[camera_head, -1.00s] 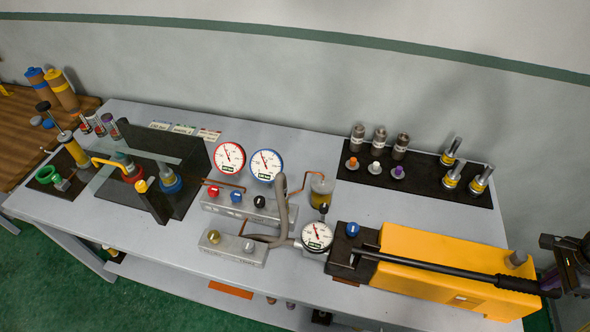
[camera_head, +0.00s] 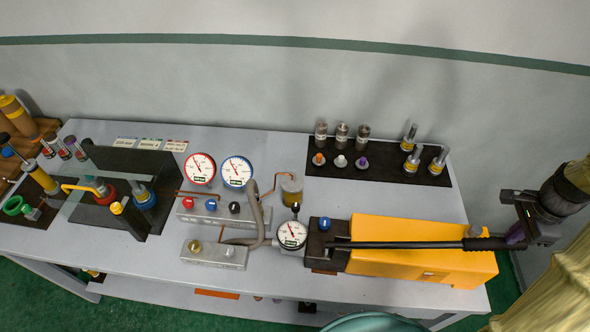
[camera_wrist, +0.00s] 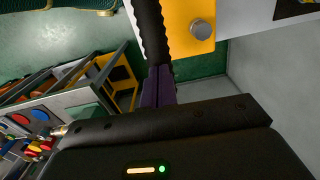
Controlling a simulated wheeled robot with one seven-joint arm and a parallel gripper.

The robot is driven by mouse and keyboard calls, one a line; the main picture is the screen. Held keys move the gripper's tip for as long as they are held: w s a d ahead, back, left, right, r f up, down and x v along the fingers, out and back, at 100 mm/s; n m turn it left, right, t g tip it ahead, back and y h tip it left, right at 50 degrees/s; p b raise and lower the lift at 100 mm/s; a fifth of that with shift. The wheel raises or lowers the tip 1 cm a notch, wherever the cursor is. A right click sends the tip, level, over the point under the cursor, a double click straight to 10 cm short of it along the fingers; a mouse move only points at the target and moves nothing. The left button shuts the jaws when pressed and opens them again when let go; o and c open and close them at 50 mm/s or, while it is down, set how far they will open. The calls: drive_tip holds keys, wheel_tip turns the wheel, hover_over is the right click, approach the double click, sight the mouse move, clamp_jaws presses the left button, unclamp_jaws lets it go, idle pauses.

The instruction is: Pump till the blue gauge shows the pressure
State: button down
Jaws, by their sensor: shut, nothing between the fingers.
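The blue-rimmed gauge (camera_head: 237,171) stands behind the valve block, its needle pointing to the upper left; the reading is too small to make out. The yellow hand pump (camera_head: 415,262) lies at the right end of the bench. Its long black handle (camera_head: 400,244) runs along the top to a thick grip at the right. My gripper (camera_head: 515,237) is at the grip's outer end, its purple fingers shut and empty. In the wrist view, the fingers (camera_wrist: 160,85) are beside or against the ribbed grip (camera_wrist: 151,35); contact is unclear.
A red-rimmed gauge (camera_head: 199,169) stands left of the blue one. A small gauge (camera_head: 292,235) sits at the pump's hose end. The valve block (camera_head: 228,214) has red, blue and black knobs. A black tray (camera_head: 438,172) with metal fittings lies behind the pump.

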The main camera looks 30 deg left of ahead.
drive_tip(key=r+p, duration=0.1)
drive_tip(key=a+r, duration=0.1)
drive_tip(key=r, duration=0.1)
drive_tip(key=r+p, duration=0.1)
drive_tip(key=shift+s+a+r+p, duration=0.15)
drive_tip(key=shift+s+p, duration=0.1)
drive_tip(key=shift+p, duration=0.1)
wheel_tip(320, 180, up, 5)
drive_tip(key=p, duration=0.4)
idle(0.5)
